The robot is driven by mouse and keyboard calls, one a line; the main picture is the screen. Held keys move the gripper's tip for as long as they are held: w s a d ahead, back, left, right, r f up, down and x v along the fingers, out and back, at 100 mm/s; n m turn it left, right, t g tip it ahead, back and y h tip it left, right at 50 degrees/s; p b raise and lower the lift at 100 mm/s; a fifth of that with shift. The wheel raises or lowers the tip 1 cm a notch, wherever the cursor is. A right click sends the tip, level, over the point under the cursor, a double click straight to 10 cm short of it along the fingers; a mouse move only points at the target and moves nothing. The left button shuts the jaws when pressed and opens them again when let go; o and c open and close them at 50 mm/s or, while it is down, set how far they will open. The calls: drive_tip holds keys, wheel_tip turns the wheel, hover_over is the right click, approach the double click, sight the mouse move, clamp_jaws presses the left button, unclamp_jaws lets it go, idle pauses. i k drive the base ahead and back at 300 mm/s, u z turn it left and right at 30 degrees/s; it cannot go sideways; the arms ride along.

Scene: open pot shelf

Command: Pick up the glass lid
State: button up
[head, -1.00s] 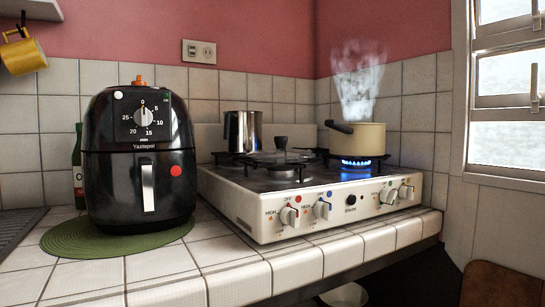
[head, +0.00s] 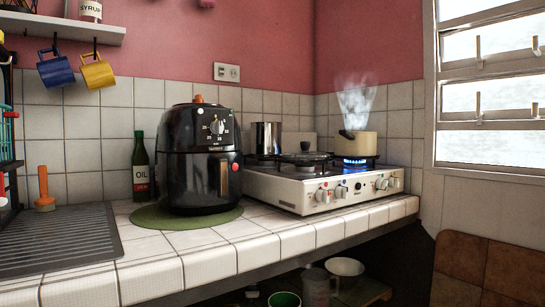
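The glass lid (head: 302,157) lies flat on the left front part of the stove (head: 290,187), with its dark knob (head: 304,146) pointing up. It is small and partly dark against the burner grate, so its rim is hard to make out. My gripper is not in view.
A black air fryer (head: 199,160) on a green mat (head: 165,219) stands left of the stove. A steel pot (head: 266,137) stands behind the lid. A steaming cream pot (head: 362,145) sits over a lit blue flame (head: 354,162) to the right. An oil bottle (head: 140,168) stands far left.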

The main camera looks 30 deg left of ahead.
sight(305, 154)
drive_tip(key=u, duration=1.45)
